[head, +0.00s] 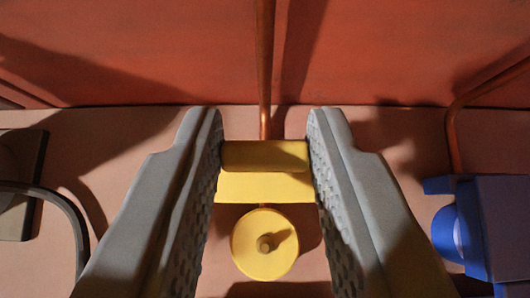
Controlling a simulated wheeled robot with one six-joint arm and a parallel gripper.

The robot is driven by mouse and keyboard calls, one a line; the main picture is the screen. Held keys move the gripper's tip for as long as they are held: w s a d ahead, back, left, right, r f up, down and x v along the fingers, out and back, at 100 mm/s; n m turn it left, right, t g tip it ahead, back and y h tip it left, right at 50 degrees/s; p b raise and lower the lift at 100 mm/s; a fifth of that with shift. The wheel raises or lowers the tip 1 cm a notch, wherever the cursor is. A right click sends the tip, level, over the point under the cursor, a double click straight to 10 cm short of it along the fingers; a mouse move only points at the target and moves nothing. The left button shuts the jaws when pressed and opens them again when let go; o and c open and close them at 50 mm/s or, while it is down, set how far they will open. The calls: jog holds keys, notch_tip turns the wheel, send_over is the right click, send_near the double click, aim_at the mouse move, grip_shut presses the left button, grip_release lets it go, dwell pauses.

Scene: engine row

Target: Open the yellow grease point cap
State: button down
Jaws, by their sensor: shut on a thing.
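My gripper (265,140) reaches into the middle of the head view, with a grey ridged finger on each side. It is shut on the yellow cap (265,186), a block-like piece spanning the gap between the fingers near their tips. Its upper strip is darker and its lower face brighter. Just below the cap in the picture is a round yellow grease point (252,258) with a small nub at its centre, uncovered from this view.
A copper pipe (265,60) runs down the red wall (140,50) behind the cap. A blue fitting (500,225) with another copper pipe (452,130) stands at the right. A dark box (18,185) and a curved grey hose (70,210) are at the left.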

jog(key=shift+w+r, duration=0.25)
jog(key=shift+w, duration=0.2)
jog(key=c, duration=1.1)
grip_release()
jog(key=shift+c, duration=0.2)
jog(key=v, duration=1.7)
jog(key=shift+s, duration=0.15)
jog(key=shift+r, duration=0.1)
